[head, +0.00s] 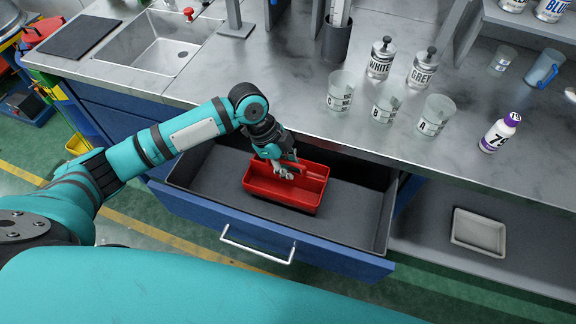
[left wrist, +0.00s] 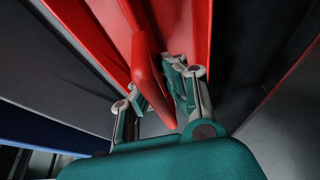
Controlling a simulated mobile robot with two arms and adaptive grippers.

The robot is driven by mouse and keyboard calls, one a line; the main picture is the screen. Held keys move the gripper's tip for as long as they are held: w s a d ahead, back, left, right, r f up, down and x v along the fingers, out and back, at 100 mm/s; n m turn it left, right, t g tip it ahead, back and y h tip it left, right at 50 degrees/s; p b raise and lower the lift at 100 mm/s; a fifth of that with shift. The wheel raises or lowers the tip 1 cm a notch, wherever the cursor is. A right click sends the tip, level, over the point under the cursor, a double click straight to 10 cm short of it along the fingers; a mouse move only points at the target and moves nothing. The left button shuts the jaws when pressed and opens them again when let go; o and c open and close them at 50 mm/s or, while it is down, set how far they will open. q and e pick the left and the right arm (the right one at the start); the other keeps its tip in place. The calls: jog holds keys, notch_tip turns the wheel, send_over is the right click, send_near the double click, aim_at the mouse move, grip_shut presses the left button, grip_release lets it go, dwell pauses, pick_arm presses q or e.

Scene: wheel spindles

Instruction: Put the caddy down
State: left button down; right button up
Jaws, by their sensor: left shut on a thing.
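The red caddy (head: 300,192) is in the open drawer (head: 350,222), near its middle. It looks upright; I cannot tell whether its underside touches the drawer floor. My left gripper (head: 285,170) comes down from above and is shut on the caddy's handle. In the left wrist view the red handle (left wrist: 148,75) runs between the fingers of the left gripper (left wrist: 165,92), with the caddy wall beyond it. My right gripper does not show.
The blue drawer front with its metal handle (head: 257,246) faces me. The counter behind holds beakers (head: 385,107), WHITE and GREY bottles (head: 380,60), a purple-capped bottle (head: 500,133) and a sink (head: 160,42). A white tray (head: 479,233) lies at right. The drawer floor beside the caddy is bare.

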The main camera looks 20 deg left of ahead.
pick_arm(q)
jog(key=shift+f, duration=0.25)
jog(key=c, duration=1.5)
grip_release()
jog(key=shift+r, duration=0.45)
jog(key=v, duration=1.2)
jog(key=shift+s+r, duration=0.1)
jog(key=shift+r, duration=0.05)
